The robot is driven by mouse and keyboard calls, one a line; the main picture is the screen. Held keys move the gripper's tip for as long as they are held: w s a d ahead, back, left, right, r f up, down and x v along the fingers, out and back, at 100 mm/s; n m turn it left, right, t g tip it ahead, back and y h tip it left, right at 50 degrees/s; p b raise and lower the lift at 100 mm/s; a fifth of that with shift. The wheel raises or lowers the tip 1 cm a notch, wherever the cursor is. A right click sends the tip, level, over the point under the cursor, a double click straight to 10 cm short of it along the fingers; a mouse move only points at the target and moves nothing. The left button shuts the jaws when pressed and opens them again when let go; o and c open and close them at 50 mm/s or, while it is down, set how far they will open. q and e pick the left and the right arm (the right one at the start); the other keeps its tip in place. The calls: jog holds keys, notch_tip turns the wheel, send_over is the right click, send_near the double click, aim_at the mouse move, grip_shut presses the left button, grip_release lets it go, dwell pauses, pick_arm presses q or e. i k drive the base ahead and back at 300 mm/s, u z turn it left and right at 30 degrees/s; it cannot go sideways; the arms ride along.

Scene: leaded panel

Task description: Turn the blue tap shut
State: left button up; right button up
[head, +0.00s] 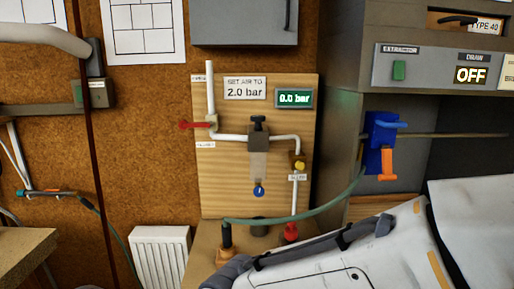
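A pale wooden board (235,180) on the cork wall carries white pipework. A round blue knob (259,190) with a small white mark sits under the clear bowl (258,163) of the regulator. At the right, a blue body (377,130) with a blue lever (392,124) pointing right and an orange handle (388,162) hanging down is mounted near the grey cabinet. I cannot tell which of these blue parts is the tap, or whether either is open or shut.
A red lever (195,125) points left from the pipe. The gauge (294,98) reads 0.0 bar; a sign (245,88) says 2.0 bar. A green hose (325,208) crosses below the board. A red knob (291,232) stands underneath. A large white body fills the lower right.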

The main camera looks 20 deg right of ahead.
aim_at(259, 191)
jog(key=z, duration=1.9)
jog(key=k, duration=1.1)
jog(key=u, duration=1.8)
jog(key=i, duration=1)
